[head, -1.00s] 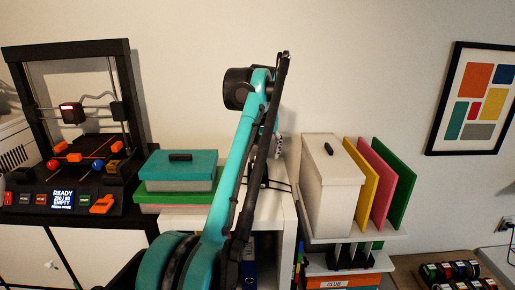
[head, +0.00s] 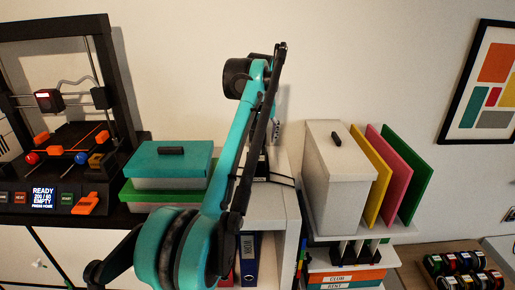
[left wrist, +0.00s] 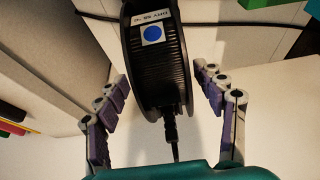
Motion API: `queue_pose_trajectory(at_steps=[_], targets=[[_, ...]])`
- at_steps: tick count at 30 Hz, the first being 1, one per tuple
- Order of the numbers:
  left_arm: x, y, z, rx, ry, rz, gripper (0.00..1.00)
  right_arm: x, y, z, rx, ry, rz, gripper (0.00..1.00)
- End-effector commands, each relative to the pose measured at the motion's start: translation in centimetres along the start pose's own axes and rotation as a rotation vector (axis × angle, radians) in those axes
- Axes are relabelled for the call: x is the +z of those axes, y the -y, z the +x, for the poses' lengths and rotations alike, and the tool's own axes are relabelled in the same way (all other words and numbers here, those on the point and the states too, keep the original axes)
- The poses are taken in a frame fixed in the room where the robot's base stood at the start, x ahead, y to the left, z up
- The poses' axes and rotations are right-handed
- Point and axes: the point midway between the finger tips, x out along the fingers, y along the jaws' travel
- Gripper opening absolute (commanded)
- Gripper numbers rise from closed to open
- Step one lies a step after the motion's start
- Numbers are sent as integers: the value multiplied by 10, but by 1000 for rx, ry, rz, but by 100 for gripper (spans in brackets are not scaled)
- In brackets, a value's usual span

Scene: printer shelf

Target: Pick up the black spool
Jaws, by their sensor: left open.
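In the left wrist view, the black spool (left wrist: 155,70) stands edge-on with a white label and blue dot on its rim. My left gripper (left wrist: 160,80) is open, with one finger on each side of the spool. Gaps show between the fingers and the spool. In the head view, my teal left arm crosses the middle and hides most of the spool and gripper. My right gripper is in neither current view.
A teal-lidded box (head: 172,163) and a printer (head: 60,140) stand left. A white box (head: 337,180) and upright yellow, pink and green boards (head: 408,180) stand right. A white shelf unit (head: 285,225) is below the arm. Small spools (head: 455,265) lie lower right.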

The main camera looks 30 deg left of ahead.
Motion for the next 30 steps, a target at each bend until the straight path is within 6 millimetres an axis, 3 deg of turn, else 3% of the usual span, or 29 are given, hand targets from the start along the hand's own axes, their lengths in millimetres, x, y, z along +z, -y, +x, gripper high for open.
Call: queue_pose_trajectory(at_steps=[7,15,16,21,24,30], targets=[[0,4,35,0,0,0,69,-2,0,-3,0,0,0,0],[0,4,40,0,0,0,69,-2,0,-3,0,0,0,0],[0,4,40,0,0,0,66,-2,0,-2,0,0,0,0],[0,4,39,0,0,0,22,-2,0,-2,0,0,0,0],[0,4,40,0,0,0,0,-2,0,-2,0,0,0,0],[0,4,39,0,-1,0,0,-2,0,-2,0,0,0,0]])
